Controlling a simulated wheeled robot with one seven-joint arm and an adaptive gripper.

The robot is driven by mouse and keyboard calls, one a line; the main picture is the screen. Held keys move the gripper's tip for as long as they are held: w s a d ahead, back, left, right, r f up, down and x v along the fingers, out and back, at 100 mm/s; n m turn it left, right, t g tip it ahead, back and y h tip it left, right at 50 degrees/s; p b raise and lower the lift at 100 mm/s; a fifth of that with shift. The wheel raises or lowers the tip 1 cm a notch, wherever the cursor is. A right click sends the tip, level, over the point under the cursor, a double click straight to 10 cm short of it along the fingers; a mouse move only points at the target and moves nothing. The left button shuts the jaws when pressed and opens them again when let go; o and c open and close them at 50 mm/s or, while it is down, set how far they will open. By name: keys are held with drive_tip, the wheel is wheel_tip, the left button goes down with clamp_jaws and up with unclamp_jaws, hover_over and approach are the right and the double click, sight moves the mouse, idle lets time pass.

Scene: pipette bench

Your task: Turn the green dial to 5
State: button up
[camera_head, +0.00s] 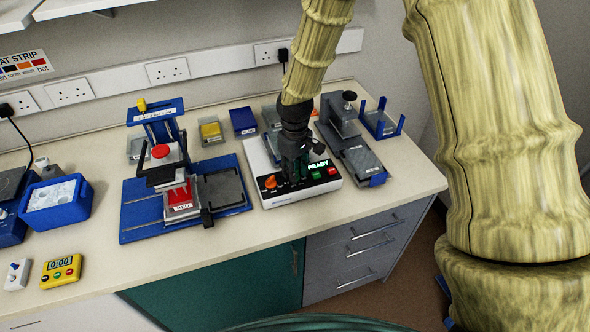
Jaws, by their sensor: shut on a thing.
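A white instrument box (285,200) with a black front panel stands on the bench. Its green display (319,164) reads READY. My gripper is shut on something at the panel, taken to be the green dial. The dial itself is hidden behind the fingers, so its pointer and scale cannot be read.
Left of the box is a blue-based press (135,222) with a red knob (160,151). A grey device (361,160) stands close on the right. A yellow timer (61,270) lies far left. Bare bench runs along the front.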

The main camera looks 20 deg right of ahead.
drive_tip(key=shift+m, duration=0.8)
drive_tip(key=shift+r, duration=0.1)
drive_tip(key=o, duration=1)
wheel_tip(320, 180, up, 12)
idle(0.5)
